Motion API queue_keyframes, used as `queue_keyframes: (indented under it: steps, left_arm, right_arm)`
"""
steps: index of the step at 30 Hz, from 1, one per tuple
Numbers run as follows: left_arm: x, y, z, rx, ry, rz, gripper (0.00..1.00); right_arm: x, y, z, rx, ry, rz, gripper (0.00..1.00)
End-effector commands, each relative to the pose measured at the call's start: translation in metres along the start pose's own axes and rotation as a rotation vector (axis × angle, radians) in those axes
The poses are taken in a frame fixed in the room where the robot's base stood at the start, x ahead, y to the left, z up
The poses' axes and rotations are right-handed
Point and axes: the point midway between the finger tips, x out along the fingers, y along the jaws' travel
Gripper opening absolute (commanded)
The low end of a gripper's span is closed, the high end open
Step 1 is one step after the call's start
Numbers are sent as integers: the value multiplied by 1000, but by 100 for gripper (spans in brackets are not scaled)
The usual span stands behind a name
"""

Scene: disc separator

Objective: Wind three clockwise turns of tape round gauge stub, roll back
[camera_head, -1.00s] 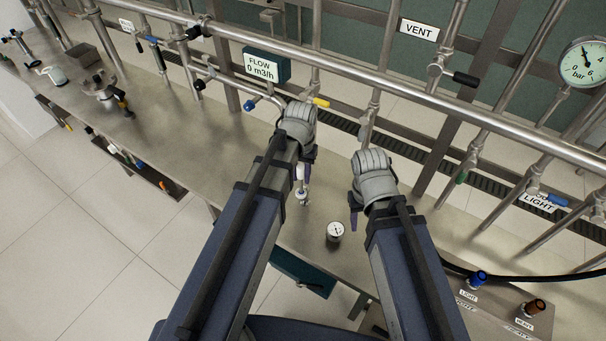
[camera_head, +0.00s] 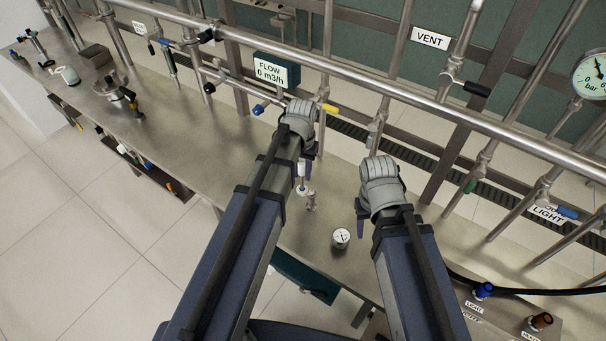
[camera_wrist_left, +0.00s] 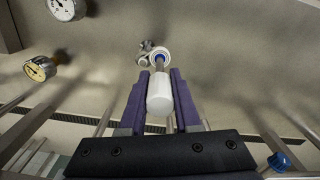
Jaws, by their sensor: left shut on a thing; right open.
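My left gripper (camera_head: 307,160) is shut on a white cylinder-shaped handle (camera_wrist_left: 160,95), held between its purple fingers. A short shaft runs from the handle to a small white ring with a blue middle, which looks like the tape roll (camera_wrist_left: 160,56); it also shows in the head view (camera_head: 303,190). A metal fitting, apparently the gauge stub (camera_head: 311,202), stands on the bench just right of the roll, and the roll partly hides it in the left wrist view (camera_wrist_left: 146,47). Contact and any wound tape are too small to tell. My right gripper (camera_head: 362,224) is open and empty.
A small round gauge (camera_head: 341,237) sits on the steel bench (camera_head: 215,130) near its front edge. Pipes with valves run along the back, including a yellow-handled valve (camera_head: 329,108) close to my left gripper. The FLOW box (camera_head: 270,72) hangs behind. A black hose (camera_head: 535,291) lies at right.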

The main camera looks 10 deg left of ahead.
Motion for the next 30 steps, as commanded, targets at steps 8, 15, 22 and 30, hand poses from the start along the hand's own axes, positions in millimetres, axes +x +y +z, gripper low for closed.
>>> queue_keyframes:
  steps: [8,15,22,30]
  left_arm:
    - [0,1,-5,1,0,0,0]
    - [0,3,-19,1,0,0,0]
    - [0,3,-18,1,0,0,0]
    - [0,-5,-22,0,0,0,0]
  right_arm:
    - [0,0,0,0,0,0,50]
    - [0,0,0,0,0,0,50]
    - [0,0,0,0,0,0,50]
    - [0,0,0,0,0,0,50]
